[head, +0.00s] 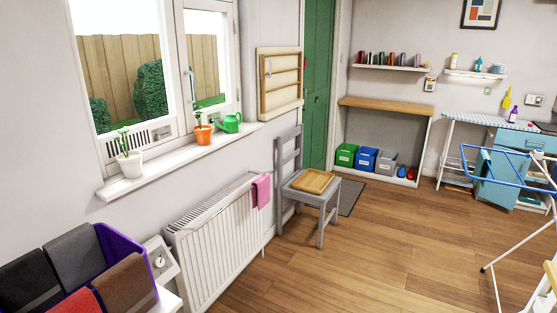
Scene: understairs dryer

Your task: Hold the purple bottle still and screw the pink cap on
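A small purple bottle (513,114) appears to stand on the worktop at the far right, across the room. It is too small to tell whether anything is on its neck. I cannot make out a pink cap. Neither of my grippers shows in the head view.
A purple crate (135,258) of folded cloths is at near left, beside a white radiator (215,228). A grey chair (320,204) with a wooden board stands mid-room. A white and blue drying rack (520,240) is at right. The wooden floor (375,255) between is clear.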

